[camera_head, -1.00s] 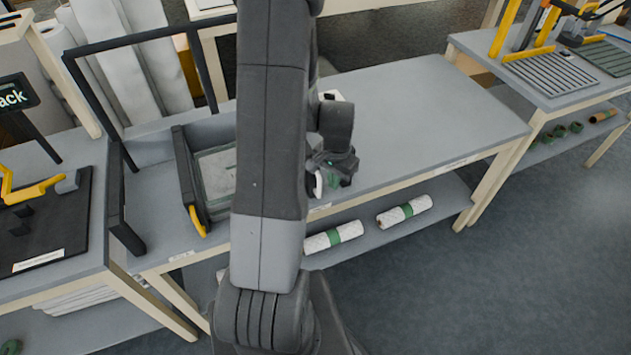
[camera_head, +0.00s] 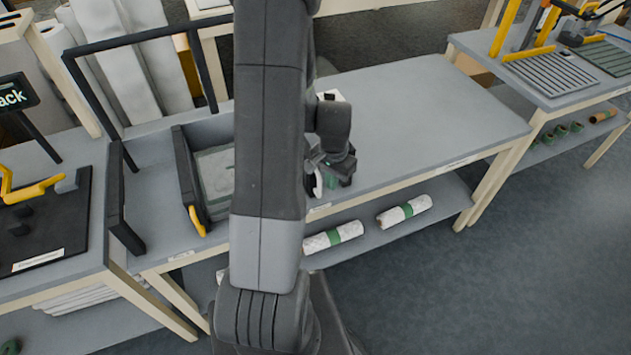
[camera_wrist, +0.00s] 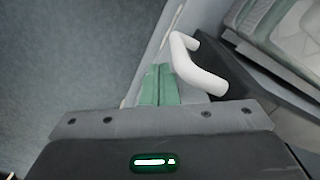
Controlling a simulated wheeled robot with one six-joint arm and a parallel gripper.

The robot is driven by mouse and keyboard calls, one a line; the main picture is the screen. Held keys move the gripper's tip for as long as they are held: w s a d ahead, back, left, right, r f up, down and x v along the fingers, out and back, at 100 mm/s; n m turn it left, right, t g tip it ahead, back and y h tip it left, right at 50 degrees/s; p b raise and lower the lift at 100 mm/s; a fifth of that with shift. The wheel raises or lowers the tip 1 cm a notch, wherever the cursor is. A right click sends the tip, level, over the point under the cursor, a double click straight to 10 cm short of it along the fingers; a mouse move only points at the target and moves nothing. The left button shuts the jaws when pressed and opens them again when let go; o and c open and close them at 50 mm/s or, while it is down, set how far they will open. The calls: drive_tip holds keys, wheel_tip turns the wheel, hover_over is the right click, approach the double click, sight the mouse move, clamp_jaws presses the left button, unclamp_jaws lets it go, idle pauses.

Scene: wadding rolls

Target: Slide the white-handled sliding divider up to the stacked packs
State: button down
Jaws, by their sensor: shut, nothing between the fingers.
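The sliding divider's white handle (camera_wrist: 203,68) is a bent bar on a dark panel (camera_wrist: 238,75) in the wrist view. It also shows as a small white piece in the head view (camera_head: 318,185), beside my gripper (camera_head: 330,172). The green fingers of my gripper (camera_wrist: 160,82) are shut and empty, just left of the handle in the wrist view; I cannot tell whether they touch it. Pale grey-green packs (camera_wrist: 285,22) lie beyond the dark panel. In the head view, packs (camera_head: 217,172) show left of my arm, which hides most of the divider.
The grey bench (camera_head: 430,110) is clear to the right. A dark-walled bay (camera_head: 186,170) with a yellow end piece stands at left, near a black frame (camera_head: 118,200). White rolls with green bands (camera_head: 404,211) lie on the lower shelf.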

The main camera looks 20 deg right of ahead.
drive_tip(key=shift+s+a, duration=0.1)
drive_tip(key=shift+a, duration=1.15)
drive_tip(key=shift+d, duration=1.3)
wheel_tip(320, 180, up, 9)
drive_tip(key=p, duration=0.5)
drive_tip(key=shift+p, duration=0.35)
drive_tip(key=shift+f, duration=0.15)
wheel_tip(320, 180, down, 9)
drive_tip(key=b, duration=0.6)
drive_tip(key=shift+a, duration=0.25)
